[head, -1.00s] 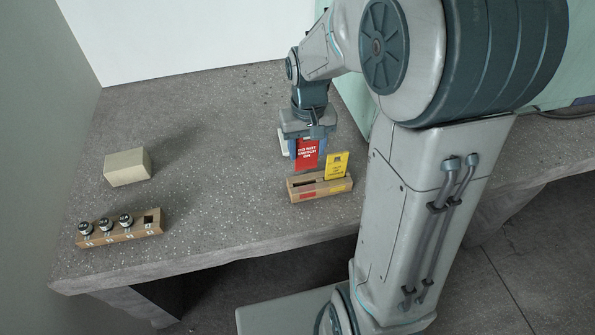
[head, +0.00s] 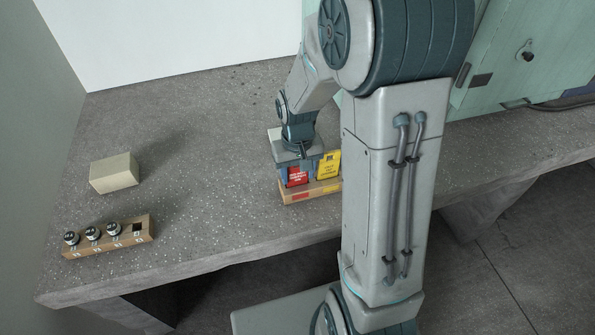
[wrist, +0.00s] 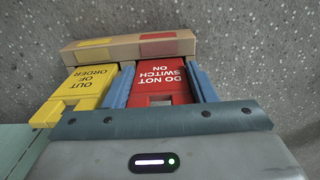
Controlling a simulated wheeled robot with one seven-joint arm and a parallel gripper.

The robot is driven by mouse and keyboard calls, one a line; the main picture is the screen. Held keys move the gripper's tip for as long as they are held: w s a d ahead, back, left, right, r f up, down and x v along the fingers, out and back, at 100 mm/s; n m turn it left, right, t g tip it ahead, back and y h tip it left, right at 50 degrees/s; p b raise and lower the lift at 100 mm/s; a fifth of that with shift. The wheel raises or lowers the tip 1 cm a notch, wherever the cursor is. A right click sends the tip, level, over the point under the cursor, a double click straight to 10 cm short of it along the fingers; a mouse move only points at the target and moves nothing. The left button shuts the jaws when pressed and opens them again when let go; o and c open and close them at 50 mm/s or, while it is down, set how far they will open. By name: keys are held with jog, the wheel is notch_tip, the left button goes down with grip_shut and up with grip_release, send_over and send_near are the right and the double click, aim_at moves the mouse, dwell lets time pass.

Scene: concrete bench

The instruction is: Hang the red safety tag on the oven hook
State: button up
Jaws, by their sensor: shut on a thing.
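The red safety tag (head: 298,176), lettered "DO NOT SWITCH ON", stands upright at the wooden tag rack (head: 296,198). In the wrist view the red tag (wrist: 160,78) lies between the two blue fingers of my gripper (wrist: 159,86), which is shut on it. Its lower end meets the rack, at the side with the red mark; how deep it sits is hidden. My gripper (head: 297,163) points down over the rack in the head view. The pale green oven (head: 500,75) is at the right, with a dark knob-like fitting; I cannot make out a hook.
A yellow "OUT OF ORDER" tag (head: 328,165) stands in the rack close beside my gripper's finger. A beige block (head: 114,173) and a wooden holder (head: 143,238) with round dark-topped pieces are at the left. The bench between is clear.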

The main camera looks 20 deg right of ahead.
jog(key=shift+f, duration=0.15)
jog(key=o, duration=0.7)
notch_tip(320, 180, up, 12)
jog(key=shift+r+p, duration=0.1)
jog(key=shift+p, duration=0.65)
jog(key=s+r+t, duration=0.2)
jog(key=s+r, duration=0.1)
jog(key=s, duration=1)
jog(key=shift+s+a+r, duration=0.2)
jog(key=shift+s+r, duration=0.05)
jog(key=shift+r, duration=0.05)
